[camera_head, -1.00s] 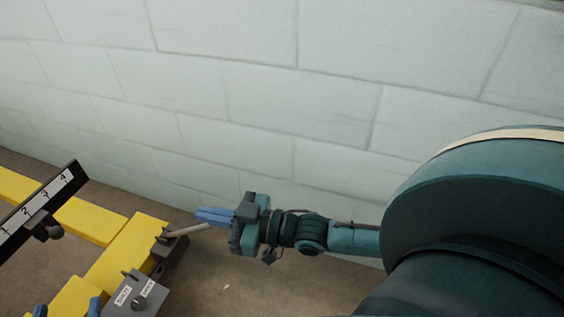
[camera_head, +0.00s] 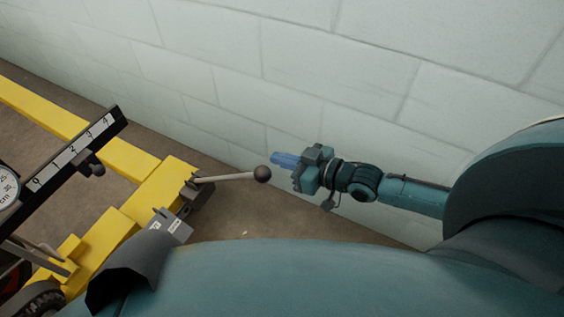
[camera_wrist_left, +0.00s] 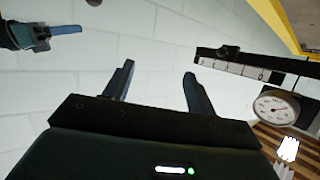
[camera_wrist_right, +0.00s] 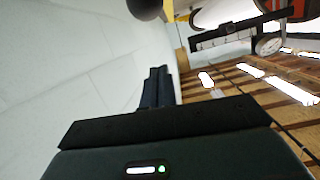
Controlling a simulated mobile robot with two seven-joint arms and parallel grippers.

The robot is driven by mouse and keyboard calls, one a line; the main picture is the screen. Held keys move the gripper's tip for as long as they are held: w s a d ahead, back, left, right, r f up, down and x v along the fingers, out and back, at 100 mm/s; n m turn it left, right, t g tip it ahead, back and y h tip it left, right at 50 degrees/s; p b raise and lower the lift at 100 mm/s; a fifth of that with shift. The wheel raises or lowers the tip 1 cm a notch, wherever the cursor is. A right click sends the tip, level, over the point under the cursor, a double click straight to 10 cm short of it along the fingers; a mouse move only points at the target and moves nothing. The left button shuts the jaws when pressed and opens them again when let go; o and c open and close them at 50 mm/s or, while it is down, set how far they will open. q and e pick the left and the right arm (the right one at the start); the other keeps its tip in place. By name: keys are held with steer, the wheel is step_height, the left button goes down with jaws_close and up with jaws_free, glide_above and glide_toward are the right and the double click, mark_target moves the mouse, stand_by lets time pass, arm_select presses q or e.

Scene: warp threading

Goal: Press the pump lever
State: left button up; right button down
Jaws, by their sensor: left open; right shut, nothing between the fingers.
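The pump lever is a thin grey rod (camera_head: 228,178) with a dark ball knob (camera_head: 262,174), sticking out to the right from a dark bracket on the yellow frame. My right gripper (camera_head: 274,158) has its blue fingers shut and empty, just right of and above the knob in the head view, with a small gap seen. The dark knob also shows at the top of the right wrist view (camera_wrist_right: 145,8), beyond the shut fingers (camera_wrist_right: 159,72). My left gripper (camera_wrist_left: 160,75) is open and empty in the left wrist view; the head view does not show its fingers.
The yellow frame (camera_head: 125,157) carries a black scale bar (camera_head: 75,150) and a round dial (camera_head: 8,187). A pale block wall (camera_head: 330,70) stands close behind my right gripper. A small grey labelled box (camera_head: 172,224) sits near the lever's base. Brown floor lies below.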

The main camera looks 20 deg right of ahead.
mark_target(264, 170)
steer(key=b+x, duration=0.2)
steer(key=x, duration=0.5)
steer(key=shift+w+a+f, duration=0.15)
steer(key=shift+w+f, duration=0.05)
steer(key=shift+w, duration=0.1)
steer(key=shift+s+d+f+b, duration=0.15)
steer(key=shift+s+f+b, duration=0.15)
steer(key=shift+f, duration=0.25)
steer(key=shift+s+d+f+b, duration=0.15)
steer(key=shift+s+f, duration=0.2)
steer(key=shift+f, duration=0.25)
arm_select(q)
steer(key=shift+w+d+r+m+t+h, duration=0.1)
steer(key=shift+w+d+m+t+h, duration=0.2)
steer(key=shift+t, duration=0.35)
steer(key=shift+w+d+m+t+h, duration=0.1)
steer(key=shift+w+m+t+h, duration=0.25)
steer(key=shift+t, duration=0.3)
arm_select(e)
steer(key=shift+s+d+f, duration=0.2)
steer(key=shift+s+f, duration=0.2)
steer(key=shift+f, duration=0.05)
arm_select(q)
steer(key=shift+s, duration=0.1)
